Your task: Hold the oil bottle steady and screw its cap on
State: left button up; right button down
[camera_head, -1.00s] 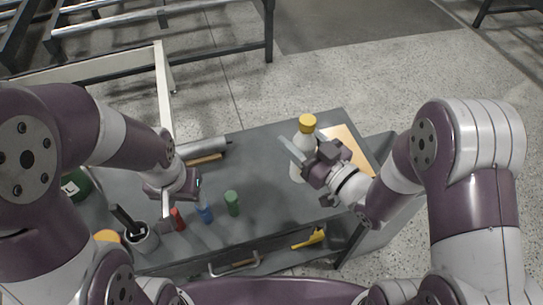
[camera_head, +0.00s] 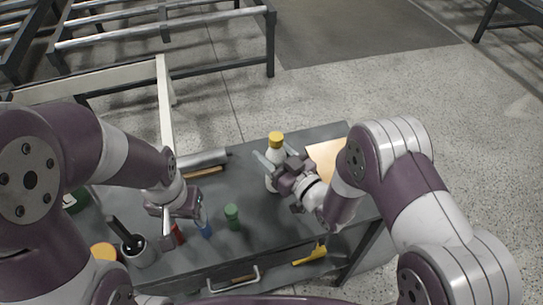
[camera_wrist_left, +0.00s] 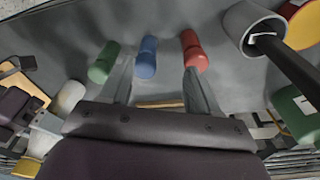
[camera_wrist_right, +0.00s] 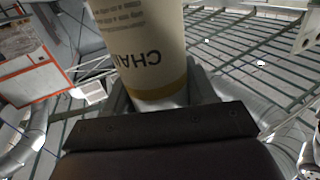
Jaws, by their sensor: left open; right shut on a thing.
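The oil bottle (camera_head: 271,182) is pale, with a yellow cap (camera_head: 276,138) at its top in the head view. Whether the cap is tight cannot be told. My right gripper (camera_head: 272,162) is shut on the bottle's side. The right wrist view shows the labelled bottle (camera_wrist_right: 145,45) between its fingers; the bottle's top is out of that view. The bottle stands about upright; whether its base touches the table is unclear. My left gripper (camera_head: 184,216) is open and empty, left of the bottle, above the table near the red and blue cylinders.
On the grey table (camera_head: 245,180) stand red (camera_head: 177,234), blue (camera_head: 205,229) and green (camera_head: 232,217) cylinders. A grey cup (camera_head: 142,254) with a dark-handled tool is at left. Table between the grippers is mostly clear.

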jog(key=shift+f, duration=0.55)
jog(key=shift+c, duration=1.8)
grip_release()
jog(key=shift+f, duration=0.1)
